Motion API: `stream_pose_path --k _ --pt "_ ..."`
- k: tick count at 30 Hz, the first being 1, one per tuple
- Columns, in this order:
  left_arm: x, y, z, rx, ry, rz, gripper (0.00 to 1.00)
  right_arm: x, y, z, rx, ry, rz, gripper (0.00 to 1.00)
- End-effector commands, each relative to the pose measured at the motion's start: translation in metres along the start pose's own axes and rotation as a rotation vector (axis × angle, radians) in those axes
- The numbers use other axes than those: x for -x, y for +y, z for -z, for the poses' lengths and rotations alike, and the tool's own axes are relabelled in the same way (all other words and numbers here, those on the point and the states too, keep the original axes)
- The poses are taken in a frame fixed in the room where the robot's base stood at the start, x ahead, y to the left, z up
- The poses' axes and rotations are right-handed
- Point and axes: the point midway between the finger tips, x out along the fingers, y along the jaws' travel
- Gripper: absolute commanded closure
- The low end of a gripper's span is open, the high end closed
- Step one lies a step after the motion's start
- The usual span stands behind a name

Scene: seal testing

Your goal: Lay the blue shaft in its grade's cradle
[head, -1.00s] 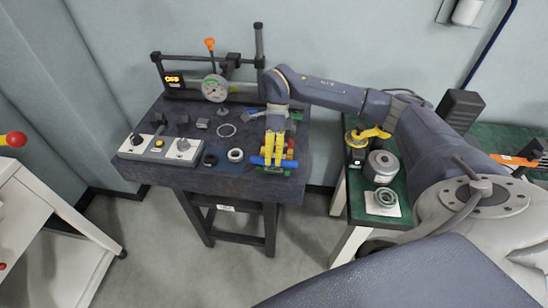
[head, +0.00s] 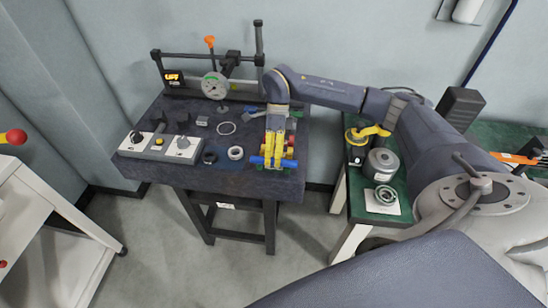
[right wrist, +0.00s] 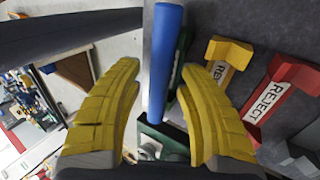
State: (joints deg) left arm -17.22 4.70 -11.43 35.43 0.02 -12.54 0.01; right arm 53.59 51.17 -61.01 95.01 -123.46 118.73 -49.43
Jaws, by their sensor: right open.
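The blue shaft (right wrist: 163,60) runs lengthwise between the fingers of my right gripper (right wrist: 160,105) in the right wrist view. The fingers are spread, with a gap on each side of the shaft. A dark green cradle (right wrist: 150,141) is under and beside the shaft; the shaft appears to lie in it, though its contact is partly hidden. In the head view the blue shaft (head: 257,161) lies crosswise at the table's front right corner, with my right gripper (head: 274,164) over it. Beside the green cradle are a yellow cradle (right wrist: 228,62) and a red cradle (right wrist: 283,88) marked REJECT. My left gripper is out of view.
A dial gauge rig (head: 214,86) with a lit display stands at the back of the dark table. A control box (head: 160,145) and loose rings (head: 235,153) lie left of the cradles. A green side bench (head: 372,212) stands to the right.

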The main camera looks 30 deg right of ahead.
Motion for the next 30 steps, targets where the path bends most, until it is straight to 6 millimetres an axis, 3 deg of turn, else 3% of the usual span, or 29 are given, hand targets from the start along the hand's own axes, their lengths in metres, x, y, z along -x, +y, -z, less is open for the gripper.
stream_pose_path --k 5,21,30 --pt "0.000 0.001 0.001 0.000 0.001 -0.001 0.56 0.015 -0.001 0.000 -0.001 -0.002 0.003 0.61" --pt "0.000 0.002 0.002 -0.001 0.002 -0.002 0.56 0.097 0.000 -0.001 0.000 -0.003 0.003 0.61" --pt "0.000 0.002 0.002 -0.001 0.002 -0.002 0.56 0.118 0.000 0.000 0.000 -0.002 0.001 0.61"
